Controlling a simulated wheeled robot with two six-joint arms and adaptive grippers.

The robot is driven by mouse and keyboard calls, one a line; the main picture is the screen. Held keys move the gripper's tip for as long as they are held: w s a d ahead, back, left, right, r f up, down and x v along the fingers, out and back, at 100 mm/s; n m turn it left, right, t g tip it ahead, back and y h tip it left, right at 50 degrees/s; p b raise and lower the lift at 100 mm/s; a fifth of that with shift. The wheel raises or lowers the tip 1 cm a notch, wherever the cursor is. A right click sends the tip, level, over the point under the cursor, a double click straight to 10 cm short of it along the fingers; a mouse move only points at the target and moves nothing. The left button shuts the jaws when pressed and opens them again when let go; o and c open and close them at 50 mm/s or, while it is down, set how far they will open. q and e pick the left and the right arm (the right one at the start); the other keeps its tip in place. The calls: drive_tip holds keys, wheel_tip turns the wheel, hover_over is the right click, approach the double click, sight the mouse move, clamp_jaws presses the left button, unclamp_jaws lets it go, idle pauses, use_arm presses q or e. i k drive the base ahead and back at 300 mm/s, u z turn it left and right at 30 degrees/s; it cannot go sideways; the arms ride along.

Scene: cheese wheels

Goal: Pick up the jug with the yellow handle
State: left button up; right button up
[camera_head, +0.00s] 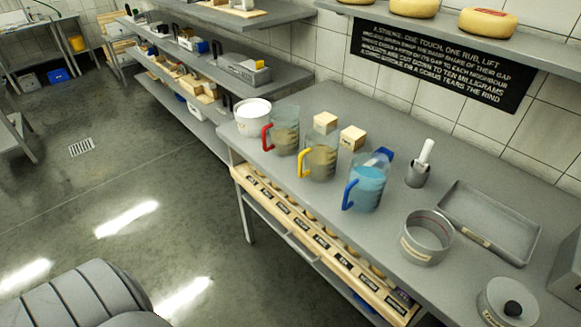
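The jug with the yellow handle (320,158) stands upright on the grey table, between two other jugs. It is clear with brownish contents, and its yellow handle (304,163) points left towards the table's front edge. The jug with the red handle (285,135) stands to its left and farther back. The jug with the blue handle (366,185) stands to its right and holds blue contents. Neither of my grippers is in view, and nothing is seen touching the jugs.
The grey table (470,170) also bears a white tub (253,115), two pale blocks (352,138), a small pot with a white-handled tool (418,175), a round metal container (427,238), a shallow tray (520,235) and a lidded pot (505,305). Open floor lies left.

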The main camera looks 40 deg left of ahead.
sight(321, 153)
drive_tip(key=u, duration=0.4)
drive_tip(key=k, duration=1)
drive_tip(key=u, duration=0.3)
drive_tip(key=i, duration=0.7)
drive_tip(key=u, duration=0.3)
